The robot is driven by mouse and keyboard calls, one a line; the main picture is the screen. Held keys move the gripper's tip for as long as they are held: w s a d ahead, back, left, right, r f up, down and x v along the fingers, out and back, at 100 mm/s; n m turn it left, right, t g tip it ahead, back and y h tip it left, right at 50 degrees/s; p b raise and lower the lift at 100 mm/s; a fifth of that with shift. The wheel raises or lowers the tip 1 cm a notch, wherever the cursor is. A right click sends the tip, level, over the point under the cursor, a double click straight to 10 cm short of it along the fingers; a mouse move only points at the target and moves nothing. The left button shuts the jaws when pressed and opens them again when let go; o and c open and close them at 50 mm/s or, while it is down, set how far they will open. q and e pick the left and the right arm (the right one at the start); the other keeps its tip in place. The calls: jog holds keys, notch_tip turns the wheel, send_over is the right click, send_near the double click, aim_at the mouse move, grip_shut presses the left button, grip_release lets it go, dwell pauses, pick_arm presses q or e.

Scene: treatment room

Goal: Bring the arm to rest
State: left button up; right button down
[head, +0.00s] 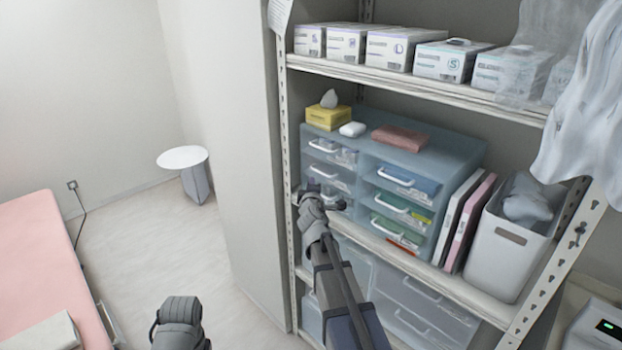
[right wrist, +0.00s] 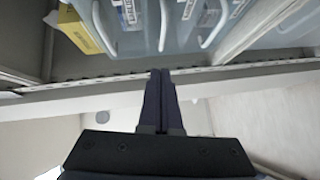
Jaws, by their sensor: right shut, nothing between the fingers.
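My right arm reaches up from the bottom of the head view toward the shelf. Its gripper (head: 318,192) is in front of the lower left part of the blue drawer unit (head: 425,150). In the right wrist view, the two dark fingers (right wrist: 160,75) are together, with nothing between them. Their tips show against the shelf edge (right wrist: 100,98), with drawer handles beyond; I cannot tell whether they touch anything. Part of my left arm shows at the bottom of the head view, but its gripper is not seen.
A yellow tissue box (head: 328,117) and a pink pack (head: 400,138) lie on the drawer unit. Binders (head: 462,215) and a white bin (head: 505,243) stand to its right. Glove boxes (head: 390,48) line the upper shelf. A pink bed (head: 40,260) is left; open floor (head: 150,240) lies between.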

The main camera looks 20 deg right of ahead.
jog(key=v, duration=0.5)
jog(key=shift+s+a, duration=0.2)
jog(key=shift+a, duration=0.15)
jog(key=s+a+f+m+g+y+b, duration=0.3)
jog(key=s+a+f+m+g, duration=0.65)
jog(key=s+a+f, duration=1.15)
jog(key=s+a+f+n+g+y, duration=0.1)
jog(key=s+a+g+y, duration=0.1)
jog(key=s+a+g, duration=0.3)
jog(key=s+a, duration=0.3)
jog(key=a, duration=0.1)
jog(key=shift+s+n+g, duration=0.3)
jog(key=shift+n+g, duration=0.05)
jog(key=shift+d+f, duration=0.1)
jog(key=shift+d, duration=0.05)
